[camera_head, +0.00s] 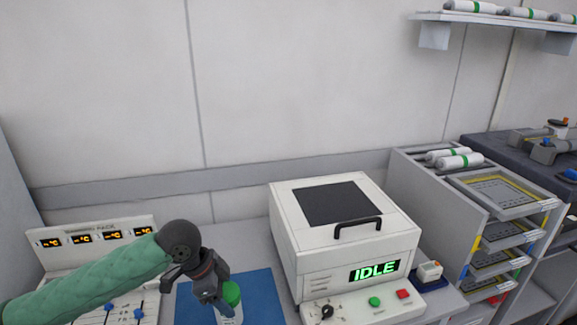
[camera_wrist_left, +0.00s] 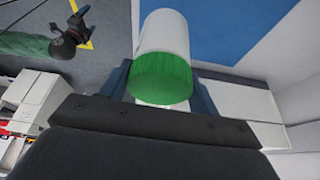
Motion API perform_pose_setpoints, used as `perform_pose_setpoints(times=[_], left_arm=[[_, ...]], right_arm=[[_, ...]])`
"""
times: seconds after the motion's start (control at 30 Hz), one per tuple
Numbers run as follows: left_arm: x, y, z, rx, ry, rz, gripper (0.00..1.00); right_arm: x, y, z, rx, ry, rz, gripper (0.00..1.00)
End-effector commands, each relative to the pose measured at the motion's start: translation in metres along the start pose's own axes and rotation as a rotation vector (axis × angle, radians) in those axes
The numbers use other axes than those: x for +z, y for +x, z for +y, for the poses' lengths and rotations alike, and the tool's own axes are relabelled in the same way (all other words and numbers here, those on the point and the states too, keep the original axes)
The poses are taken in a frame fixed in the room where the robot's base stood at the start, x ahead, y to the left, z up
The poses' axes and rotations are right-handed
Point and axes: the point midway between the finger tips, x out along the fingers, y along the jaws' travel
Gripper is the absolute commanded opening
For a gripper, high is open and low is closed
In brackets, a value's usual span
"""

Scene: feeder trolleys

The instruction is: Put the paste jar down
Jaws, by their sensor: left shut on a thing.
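The paste jar (camera_head: 231,294) is white with a green lid and shows at the bottom of the head view, over the blue mat (camera_head: 262,288). My left gripper (camera_head: 218,294) is shut on the jar. In the left wrist view the jar (camera_wrist_left: 165,38) lies between the two fingers, its green lid toward the camera. The blue mat (camera_wrist_left: 235,35) is beyond it there. The jar's base is out of view, so I cannot tell whether it touches the mat. My right gripper (camera_wrist_left: 76,24) shows small at the upper left of the wrist view, its jaws unclear.
A white oven-like machine (camera_head: 310,240) reading IDLE stands right of the mat. A panel with orange displays (camera_head: 98,250) and sliders stands at the left. A trolley (camera_head: 435,190) with trays and white cylinders is at the right. The mat's right part is clear.

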Motion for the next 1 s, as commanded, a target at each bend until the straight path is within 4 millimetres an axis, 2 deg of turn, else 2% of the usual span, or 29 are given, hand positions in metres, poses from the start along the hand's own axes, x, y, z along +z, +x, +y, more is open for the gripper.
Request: perform_pose_setpoints(times=[0.27,0.5,0.7,0.83,1.0], left_arm=[[0.018,-0.003,-0.026,-0.163,-0.387,0.001,0.11],[0.026,-0.021,-0.066,-0.309,-0.739,0.004,0.11],[0.033,-0.029,-0.091,-0.412,-0.996,0.002,0.11],[0.038,-0.028,-0.102,-0.470,-1.142,0.002,0.11],[0.045,-0.017,-0.104,-0.501,-1.220,0.001,0.11]], right_arm=[[0.000,0.000,0.000,0.000,0.000,0.001,0.85],[0.000,0.000,0.000,0.000,0.000,0.000,0.85],[0.000,0.001,0.000,0.000,0.000,-0.001,0.85],[0.000,0.001,0.000,0.000,0.000,-0.001,0.85],[0.001,0.001,0.000,0.000,0.000,-0.002,0.85]])
